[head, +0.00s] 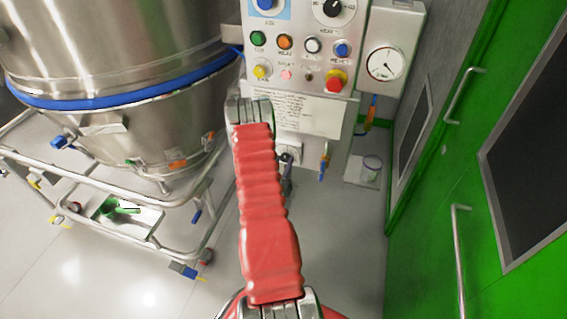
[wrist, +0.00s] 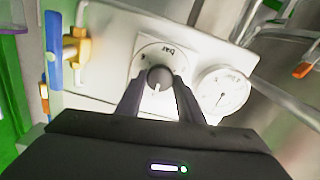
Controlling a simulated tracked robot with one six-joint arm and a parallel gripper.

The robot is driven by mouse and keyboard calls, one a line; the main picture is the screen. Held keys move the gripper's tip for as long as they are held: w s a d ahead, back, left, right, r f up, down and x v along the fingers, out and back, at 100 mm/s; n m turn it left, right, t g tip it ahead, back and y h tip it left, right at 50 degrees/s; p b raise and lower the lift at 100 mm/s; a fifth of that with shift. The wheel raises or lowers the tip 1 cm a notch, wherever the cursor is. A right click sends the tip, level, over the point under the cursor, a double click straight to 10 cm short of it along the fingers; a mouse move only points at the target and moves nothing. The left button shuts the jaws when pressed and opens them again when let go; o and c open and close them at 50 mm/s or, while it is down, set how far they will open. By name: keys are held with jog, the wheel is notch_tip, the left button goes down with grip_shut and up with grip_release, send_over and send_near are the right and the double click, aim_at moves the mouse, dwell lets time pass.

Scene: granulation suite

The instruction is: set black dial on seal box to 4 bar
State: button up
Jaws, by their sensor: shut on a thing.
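The black dial (wrist: 160,77) is on the pale face of the seal box (wrist: 112,58) in the wrist view. It sits on a round white scale plate marked "bar". A white pointer line on the dial points down in that picture; the scale numbers are too small to read. My gripper (wrist: 158,84) has one dark finger on each side of the dial and is shut on it. A round white gauge (wrist: 222,93) with a dark needle is just right of the dial. In the head view my red-sleeved arm reaches forward, and my gripper and the dial are hidden.
In the wrist view, a blue handle (wrist: 54,50) and brass fitting (wrist: 76,48) are left of the box. In the head view, a control panel (head: 290,60) with buttons stands above, a steel vessel (head: 130,60) left, and green doors (head: 440,190) right.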

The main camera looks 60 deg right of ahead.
jog(key=o, duration=1.1)
jog(key=shift+w, duration=0.1)
jog(key=shift+c, duration=0.2)
jog(key=shift+a, duration=0.1)
jog(key=s+a, duration=0.2)
jog(key=a, duration=1.1)
jog(key=shift+a, duration=0.3)
jog(key=shift+s, duration=0.1)
